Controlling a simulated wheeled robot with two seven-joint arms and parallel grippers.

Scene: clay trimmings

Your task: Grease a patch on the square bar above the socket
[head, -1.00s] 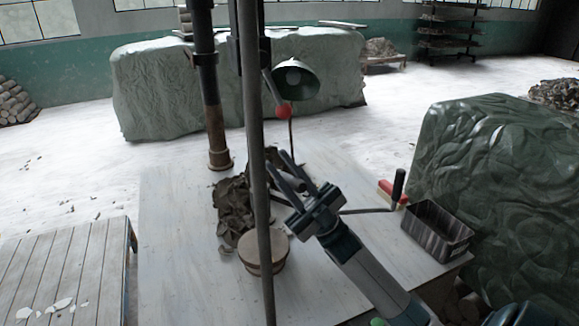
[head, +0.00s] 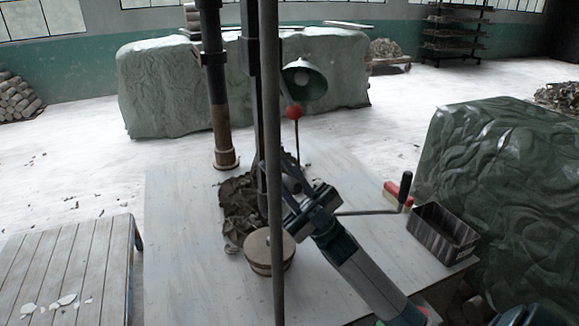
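A dark upright bar (head: 248,60), which looks like the square bar, runs down behind a thin grey pole. Its lower end is largely hidden by the pole, dark clay trimmings (head: 236,200) and my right gripper, and I cannot make out the socket. My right gripper (head: 285,184) comes in from the lower right and is close to the bar's lower part, above the clay. Its fingers blend into the dark things behind, so I cannot tell their opening, contact with the bar, or any grease. My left gripper is not in view.
The thin pole (head: 272,130) crosses the near side. A round wooden block (head: 262,262) stands below. A red-knobbed lever (head: 294,112) and green lamp (head: 310,82) rise behind. A crank handle (head: 405,187), red-and-white item (head: 391,191) and dark tin (head: 425,232) lie right.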

